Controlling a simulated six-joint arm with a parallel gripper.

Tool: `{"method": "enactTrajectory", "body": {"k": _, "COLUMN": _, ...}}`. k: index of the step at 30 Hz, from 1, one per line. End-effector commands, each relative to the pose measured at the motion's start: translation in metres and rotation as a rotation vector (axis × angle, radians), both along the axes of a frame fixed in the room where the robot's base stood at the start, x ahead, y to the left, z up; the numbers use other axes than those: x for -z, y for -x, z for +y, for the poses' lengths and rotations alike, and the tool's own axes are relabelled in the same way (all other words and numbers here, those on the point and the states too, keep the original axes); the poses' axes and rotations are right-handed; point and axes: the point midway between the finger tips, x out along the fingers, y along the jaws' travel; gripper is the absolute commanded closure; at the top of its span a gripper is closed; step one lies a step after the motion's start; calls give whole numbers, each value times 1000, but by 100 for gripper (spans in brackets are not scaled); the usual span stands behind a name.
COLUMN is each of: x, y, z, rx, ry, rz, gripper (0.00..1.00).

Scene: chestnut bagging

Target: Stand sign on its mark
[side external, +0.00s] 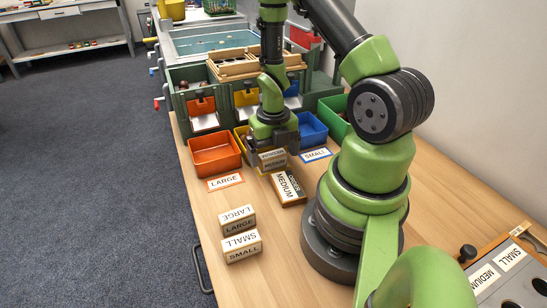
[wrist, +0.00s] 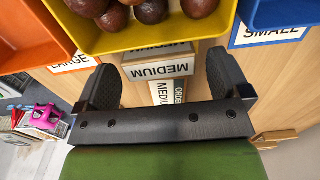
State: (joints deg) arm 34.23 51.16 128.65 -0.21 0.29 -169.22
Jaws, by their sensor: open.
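My gripper (side external: 272,147) is open just in front of the yellow bin (side external: 242,136). A block-shaped MEDIUM sign (side external: 272,159) stands upright between its fingers. In the wrist view the sign (wrist: 160,70) shows a gap on each side, apart from both fingers. The sign is close to the yellow bin's (wrist: 112,41) front wall. Any mark under the sign is hidden. A flat wood-edged piece lettered MEDIUM (side external: 288,188) lies on the table just in front of it. Two more block signs, LARGE (side external: 238,220) and SMALL (side external: 242,246), stand nearer the camera.
A LARGE label (side external: 225,182) lies before the orange bin (side external: 215,156), and a SMALL label (side external: 316,155) before the blue bin (side external: 312,130). A green bin (side external: 335,112) stands at right. A tray with labels (side external: 505,275) is at lower right. The table's front left is clear.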

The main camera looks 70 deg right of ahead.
Motion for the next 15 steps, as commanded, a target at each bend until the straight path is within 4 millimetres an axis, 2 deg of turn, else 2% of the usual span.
{"method": "enactTrajectory", "body": {"k": 6, "x": -35, "y": 0, "z": 0, "rx": -1, "ry": 3, "rz": -4, "gripper": 5}}
{"method": "enactTrajectory", "body": {"k": 15, "x": -65, "y": -3, "z": 2, "rx": 54, "ry": 9, "rz": -15, "gripper": 5}}
